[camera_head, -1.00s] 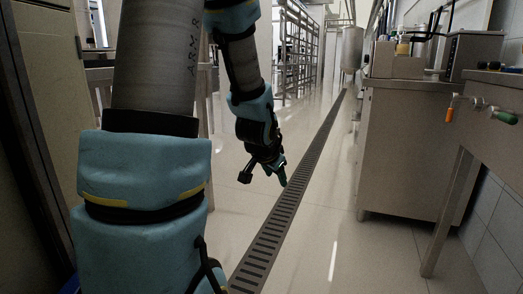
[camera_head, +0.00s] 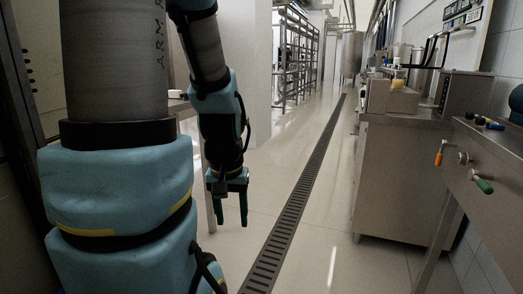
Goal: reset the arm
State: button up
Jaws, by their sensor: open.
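My gripper (camera_head: 231,221) hangs at the end of my arm, left of the middle of the head view. Its two green-tipped fingers point down and stand apart, with nothing between them. It is above the pale floor, left of the drain channel, and touches nothing that I can see. The upper part of my arm runs out of the top of the view.
A slotted drain channel (camera_head: 291,214) runs along the glossy floor (camera_head: 330,225). At right stand a steel cabinet (camera_head: 402,184) and a steel counter (camera_head: 490,160) with valve handles. A metal rack (camera_head: 298,55) stands farther back. The middle aisle is clear.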

notch_tip(320, 180, up, 23)
jog(key=p, duration=2)
jog(key=shift+r+p, duration=0.15)
jog(key=shift+p, duration=0.25)
jog(key=shift+d, duration=0.1)
